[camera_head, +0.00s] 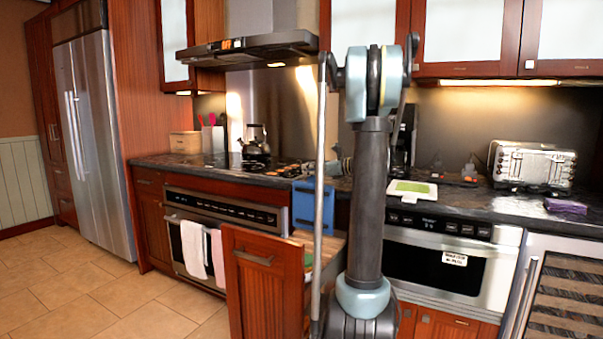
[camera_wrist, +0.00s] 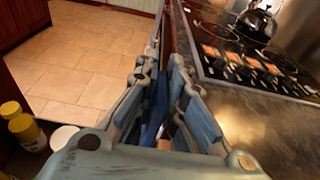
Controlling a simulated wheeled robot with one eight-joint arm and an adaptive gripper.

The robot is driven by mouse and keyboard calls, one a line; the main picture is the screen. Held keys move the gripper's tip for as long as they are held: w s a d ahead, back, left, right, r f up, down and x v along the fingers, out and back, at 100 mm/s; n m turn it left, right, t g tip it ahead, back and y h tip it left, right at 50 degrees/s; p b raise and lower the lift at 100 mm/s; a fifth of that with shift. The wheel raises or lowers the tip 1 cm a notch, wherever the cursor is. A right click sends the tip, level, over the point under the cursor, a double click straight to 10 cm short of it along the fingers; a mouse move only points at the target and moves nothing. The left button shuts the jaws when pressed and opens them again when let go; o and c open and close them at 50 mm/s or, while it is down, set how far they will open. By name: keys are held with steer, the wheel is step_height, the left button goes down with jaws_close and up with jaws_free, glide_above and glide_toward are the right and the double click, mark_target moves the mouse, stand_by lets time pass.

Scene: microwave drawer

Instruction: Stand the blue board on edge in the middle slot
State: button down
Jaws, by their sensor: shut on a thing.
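In the wrist view my gripper (camera_wrist: 160,95) is shut on the blue board (camera_wrist: 154,112), seen edge-on as a narrow strip between the fingers. A bit of something green shows inside the drawer.
Yellow bottles (camera_wrist: 20,122) and a white round lid (camera_wrist: 64,137) show at the wrist view's lower left. The dark counter holds a stove with a kettle (camera_head: 256,143), a white-and-green board (camera_head: 412,190) and a toaster (camera_head: 530,166). Floor left of the drawer is clear.

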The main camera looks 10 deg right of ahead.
steer(key=shift+a, duration=0.85)
steer(key=shift+s+d+r, duration=0.15)
steer(key=shift+s+d, duration=0.05)
steer(key=shift+s, duration=0.1)
steer(key=shift+a+f, duration=0.1)
steer(key=shift+f, duration=1.5)
